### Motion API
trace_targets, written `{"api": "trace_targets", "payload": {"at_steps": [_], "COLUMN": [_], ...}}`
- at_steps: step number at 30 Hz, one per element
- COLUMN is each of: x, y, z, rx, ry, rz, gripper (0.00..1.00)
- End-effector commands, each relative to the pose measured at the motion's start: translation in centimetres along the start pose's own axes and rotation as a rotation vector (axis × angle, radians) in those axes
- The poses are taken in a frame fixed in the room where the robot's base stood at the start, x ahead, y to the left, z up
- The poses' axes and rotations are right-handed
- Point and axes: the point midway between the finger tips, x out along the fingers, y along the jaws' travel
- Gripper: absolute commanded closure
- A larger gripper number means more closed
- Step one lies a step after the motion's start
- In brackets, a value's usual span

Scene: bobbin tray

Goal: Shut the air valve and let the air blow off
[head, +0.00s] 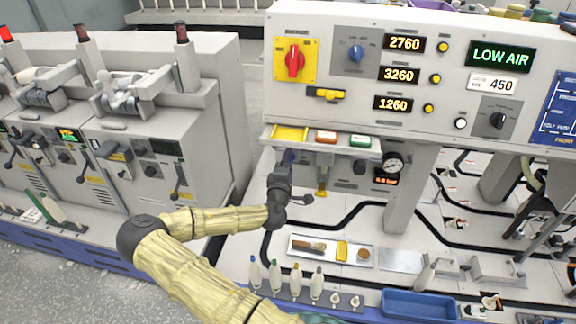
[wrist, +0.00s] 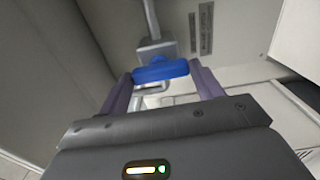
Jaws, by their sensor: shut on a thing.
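The air valve's blue handle (wrist: 160,72) shows in the wrist view, lying crosswise between my two purple fingers. My gripper (wrist: 160,80) is shut on it, below a grey valve body (wrist: 156,48) with a pipe. In the head view my gripper (head: 287,160) reaches under the front edge of the console, and my wrist hides most of the handle. A round pressure gauge (head: 393,165) hangs to the right, above a small red-lit readout (head: 385,181) too small to read surely. The green sign (head: 500,55) reads LOW AIR.
The console (head: 350,105) overhangs my gripper, with a red rotary switch (head: 295,60) on its face. A tray of small items (head: 330,248), upright bobbins (head: 295,280) and a blue bin (head: 418,304) stand in front. Winding machines (head: 150,150) fill the left.

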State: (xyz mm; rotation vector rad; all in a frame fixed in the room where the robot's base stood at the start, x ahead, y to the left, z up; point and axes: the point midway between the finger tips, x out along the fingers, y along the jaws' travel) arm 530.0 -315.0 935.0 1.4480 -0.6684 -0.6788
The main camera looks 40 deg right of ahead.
Motion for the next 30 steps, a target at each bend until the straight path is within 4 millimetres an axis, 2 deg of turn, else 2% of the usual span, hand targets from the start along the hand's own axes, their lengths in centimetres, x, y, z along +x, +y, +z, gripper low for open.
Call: {"api": "trace_targets", "payload": {"at_steps": [5,6,9,20,25,30], "x": [0.0,0.0,0.0,-0.4,-2.2,-5.3], "y": [-0.1,-0.1,-0.1,-0.1,-0.2,-0.2], "z": [-0.1,-0.1,-0.1,-0.1,-0.1,0.0], "rx": [-0.001,-0.001,0.0,0.001,0.001,0.001], "ry": [0.003,0.003,0.002,0.001,0.001,-0.001], "rz": [-0.003,-0.003,-0.002,-0.001,-0.002,-0.001], "gripper": [0.57,0.29,0.13,0.13,0.13,0.13]}}
